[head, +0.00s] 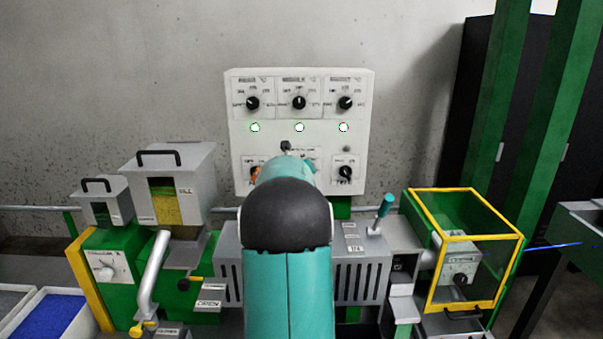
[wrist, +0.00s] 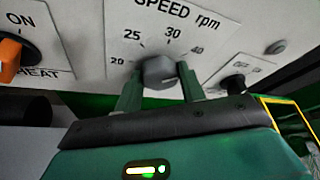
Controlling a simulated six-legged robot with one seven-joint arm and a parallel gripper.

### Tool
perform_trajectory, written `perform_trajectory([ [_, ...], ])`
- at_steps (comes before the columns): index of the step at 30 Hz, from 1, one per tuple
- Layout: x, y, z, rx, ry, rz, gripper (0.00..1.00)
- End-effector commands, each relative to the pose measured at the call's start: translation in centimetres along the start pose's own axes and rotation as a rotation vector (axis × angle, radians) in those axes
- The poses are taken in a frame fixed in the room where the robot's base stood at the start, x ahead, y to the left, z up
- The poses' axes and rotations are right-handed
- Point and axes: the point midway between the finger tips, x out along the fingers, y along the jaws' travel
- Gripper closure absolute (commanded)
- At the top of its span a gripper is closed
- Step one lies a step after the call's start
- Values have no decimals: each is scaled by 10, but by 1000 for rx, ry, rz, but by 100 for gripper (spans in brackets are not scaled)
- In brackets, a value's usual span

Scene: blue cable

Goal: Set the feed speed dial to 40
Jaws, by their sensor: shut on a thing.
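The feed speed dial (wrist: 160,72) is a grey round knob on the white panel, under the lettering "SPEED rpm". Its scale shows 20, 25, 30 and 40 around the knob. My gripper (wrist: 160,84) has its two green fingers on either side of the knob and is shut on it. The pointer mark on the knob cannot be made out, so its setting is unclear. In the head view my own teal arm covers the dial and my gripper, while the white control panel (head: 300,142) shows behind.
An orange heat switch (wrist: 10,58) is left of the dial, and a black knob (wrist: 233,84) is to the right. Three black dials, including one at upper left (head: 253,103), sit above green lamps. A yellow-framed guard box (head: 425,285) stands to the right. Grey hoppers (head: 200,170) stand left.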

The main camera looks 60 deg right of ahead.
Motion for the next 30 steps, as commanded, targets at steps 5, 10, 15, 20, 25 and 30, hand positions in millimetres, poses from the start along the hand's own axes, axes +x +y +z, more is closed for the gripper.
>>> perform_trajectory([
  [5, 0, 0, 2, 21, -3, 9, 83],
  [10, 0, 0, 2, 23, -3, 10, 83],
  [15, 0, 0, 2, 23, -3, 9, 83],
  [20, 0, 0, 1, 23, -2, 9, 39],
  [25, 0, 0, 1, 23, -1, 9, 39],
  [30, -4, 0, 1, 22, -2, 9, 39],
])
